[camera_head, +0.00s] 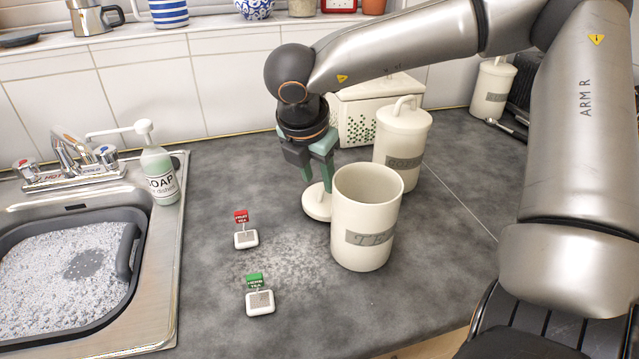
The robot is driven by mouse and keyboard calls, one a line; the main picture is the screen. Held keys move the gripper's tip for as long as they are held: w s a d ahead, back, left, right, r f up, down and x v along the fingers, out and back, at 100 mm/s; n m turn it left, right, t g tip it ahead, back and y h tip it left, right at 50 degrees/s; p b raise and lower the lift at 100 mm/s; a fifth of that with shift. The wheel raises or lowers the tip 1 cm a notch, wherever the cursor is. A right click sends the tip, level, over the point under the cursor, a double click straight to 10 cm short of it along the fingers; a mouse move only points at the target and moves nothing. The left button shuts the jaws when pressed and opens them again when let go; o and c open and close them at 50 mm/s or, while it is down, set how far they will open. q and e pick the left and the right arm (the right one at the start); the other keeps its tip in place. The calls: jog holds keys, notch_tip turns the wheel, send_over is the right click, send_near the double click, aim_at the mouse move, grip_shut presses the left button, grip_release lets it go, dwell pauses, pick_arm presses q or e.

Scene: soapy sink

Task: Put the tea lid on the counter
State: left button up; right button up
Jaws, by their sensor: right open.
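The cream tea lid (315,207) is on the grey counter, just left of the tea canister (362,232). The canister stands upright and open at the top, and hides part of the lid's right side. My right gripper (318,181) points down over the lid from behind, its green fingers open around the place of the lid's handle. The handle is hard to make out, and I cannot tell whether the fingers touch the lid. My left gripper is out of view.
A lidded canister (402,150) and a white box with green dots (365,118) stand behind. Tea bags with a red tag (245,237) and a green tag (259,300) lie to the left. A soap bottle (160,176) stands by the foamy sink (60,270). The front right counter is clear.

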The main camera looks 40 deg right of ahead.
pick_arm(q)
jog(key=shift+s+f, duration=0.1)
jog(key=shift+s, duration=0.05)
pick_arm(e)
jog(key=v, duration=0.8)
jog(key=shift+r, duration=0.3)
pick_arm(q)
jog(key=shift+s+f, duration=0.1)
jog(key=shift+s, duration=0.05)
pick_arm(e)
jog(key=shift+a, duration=0.1)
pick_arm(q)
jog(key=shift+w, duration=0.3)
